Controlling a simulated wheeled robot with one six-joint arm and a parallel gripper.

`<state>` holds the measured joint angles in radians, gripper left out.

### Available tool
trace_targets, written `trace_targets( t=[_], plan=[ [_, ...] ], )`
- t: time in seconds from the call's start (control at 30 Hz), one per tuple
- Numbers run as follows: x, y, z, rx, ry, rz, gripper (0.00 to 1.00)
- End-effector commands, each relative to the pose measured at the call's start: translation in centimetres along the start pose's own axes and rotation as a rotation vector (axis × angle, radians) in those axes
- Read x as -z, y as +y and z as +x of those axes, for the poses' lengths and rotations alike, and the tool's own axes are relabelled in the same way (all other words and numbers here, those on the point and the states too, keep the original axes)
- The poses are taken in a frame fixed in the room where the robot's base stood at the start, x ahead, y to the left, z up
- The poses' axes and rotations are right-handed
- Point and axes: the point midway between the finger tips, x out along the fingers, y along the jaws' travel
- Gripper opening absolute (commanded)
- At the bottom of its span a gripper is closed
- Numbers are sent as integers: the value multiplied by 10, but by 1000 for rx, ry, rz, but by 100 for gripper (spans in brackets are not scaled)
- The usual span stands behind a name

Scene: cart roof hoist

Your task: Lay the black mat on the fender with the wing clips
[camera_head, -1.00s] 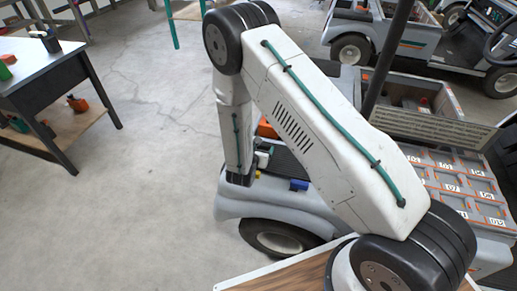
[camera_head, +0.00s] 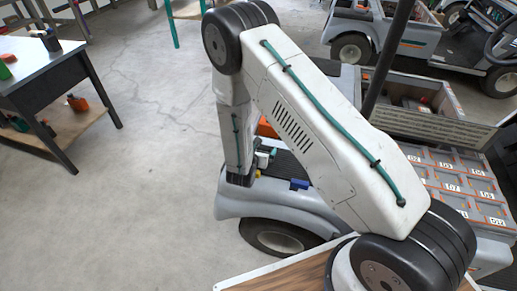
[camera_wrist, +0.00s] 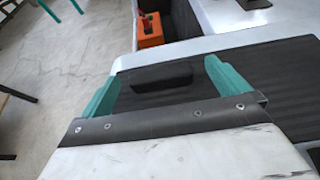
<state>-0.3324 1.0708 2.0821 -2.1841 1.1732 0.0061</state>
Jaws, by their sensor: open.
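The black mat (camera_head: 287,166) lies flat on the grey cart's fender (camera_head: 280,206), partly hidden by my arm in the head view. In the wrist view the mat (camera_wrist: 275,80) is ribbed, with a raised black block (camera_wrist: 161,77) on it. My gripper (camera_wrist: 163,88) is open, its teal fingers on either side of that block and apart from each other. I cannot tell whether they touch it. The gripper (camera_head: 262,158) is small and partly hidden in the head view. A blue piece (camera_head: 299,184), perhaps a wing clip, sits at the mat's near edge.
An orange box (camera_wrist: 150,30) stands beyond the mat. Numbered grey cases (camera_head: 465,185) and an open bin (camera_head: 420,105) are on the cart at right. A dark-legged workbench (camera_head: 45,70) stands left. Another cart (camera_head: 400,40) is behind. The floor between is clear.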

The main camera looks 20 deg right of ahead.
Motion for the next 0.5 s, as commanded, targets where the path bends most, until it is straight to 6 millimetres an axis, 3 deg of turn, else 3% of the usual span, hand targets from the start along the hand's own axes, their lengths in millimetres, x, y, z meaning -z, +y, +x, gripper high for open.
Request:
trace_targets(
  t=[0.3, 0.5],
  plan=[
    [-2, 1, -71, -4, -6, -1, 100],
    [-3, 2, -105, -4, -8, 2, 100]
  ],
)
